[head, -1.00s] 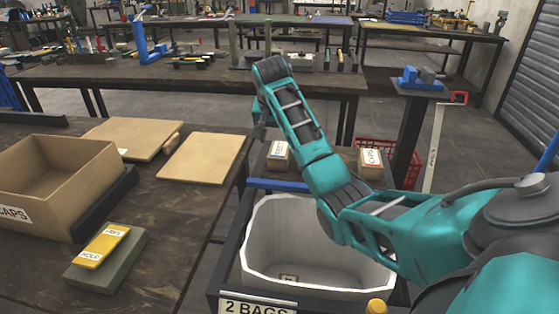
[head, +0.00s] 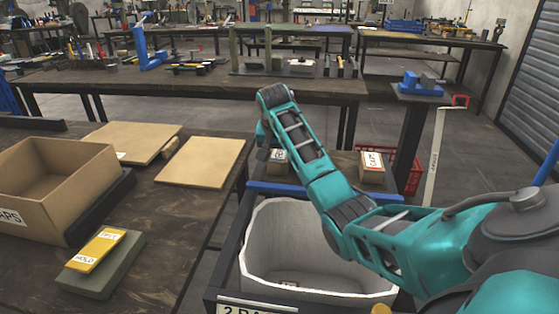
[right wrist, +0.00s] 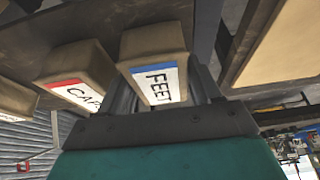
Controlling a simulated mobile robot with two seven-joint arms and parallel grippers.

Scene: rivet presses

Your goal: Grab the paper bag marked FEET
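The FEET bag (right wrist: 152,62) is a small brown paper block with a blue-edged label, standing on a dark shelf. In the head view the bag (head: 278,157) is partly covered by my right arm. My right gripper (right wrist: 163,88) is at the bag, with dark fingers on either side of it and some space at the right finger, so it looks open. In the head view the fingers are mostly hidden behind my arm. My left gripper is not in view.
A CAPS bag (head: 372,167) with a red-edged label stands to the right on the same shelf; it is close to my gripper in the wrist view (right wrist: 75,75). A white-lined bin (head: 262,245) is in front. A table (head: 150,240) with a cardboard box (head: 75,205) is at left.

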